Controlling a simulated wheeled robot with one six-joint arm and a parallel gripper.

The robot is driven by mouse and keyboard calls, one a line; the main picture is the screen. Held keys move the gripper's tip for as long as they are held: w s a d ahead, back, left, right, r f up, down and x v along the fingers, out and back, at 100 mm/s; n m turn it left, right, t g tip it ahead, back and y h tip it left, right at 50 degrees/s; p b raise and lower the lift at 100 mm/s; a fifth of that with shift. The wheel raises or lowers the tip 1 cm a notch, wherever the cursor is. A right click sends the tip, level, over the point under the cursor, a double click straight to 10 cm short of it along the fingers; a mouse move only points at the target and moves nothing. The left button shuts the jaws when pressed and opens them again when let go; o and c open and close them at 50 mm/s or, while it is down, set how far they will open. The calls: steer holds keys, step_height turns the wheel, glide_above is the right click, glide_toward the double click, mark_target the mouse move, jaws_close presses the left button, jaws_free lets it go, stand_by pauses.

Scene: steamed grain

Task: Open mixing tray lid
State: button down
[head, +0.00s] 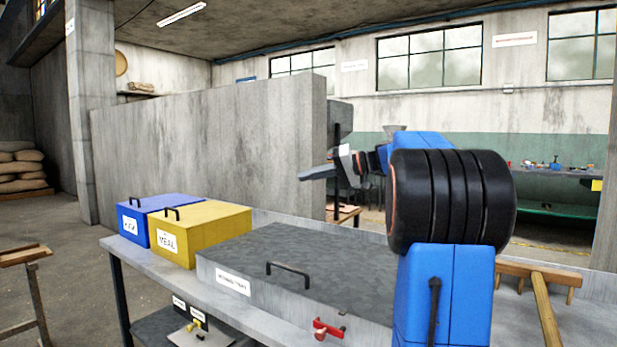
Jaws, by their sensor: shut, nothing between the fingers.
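The mixing tray (215,276) is a long, low grey box on the bench, with a white label on its front left. Its dark grey lid (325,252) lies flat and closed, with a black bar handle (288,268) near the front edge. My blue and black arm covers the right end of the tray. My gripper (306,175) is shut and empty, in the air above and beyond the lid, apart from the handle and pointing left.
A yellow box labelled MEAL (205,228) and a blue box (150,212) stand left of the tray. A red clamp-like piece (327,328) sits at the tray's front. A concrete partition (210,150) rises behind the bench. A wooden stand (540,285) is at right.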

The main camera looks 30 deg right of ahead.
steer(key=c, duration=2.5)
jaws_free()
steer(key=shift+c, duration=0.2)
steer(key=o, duration=0.7)
steer(key=shift+o, duration=0.2)
steer(key=v, duration=1.7)
steer(key=shift+s, duration=0.2)
steer(key=shift+d+r, duration=0.1)
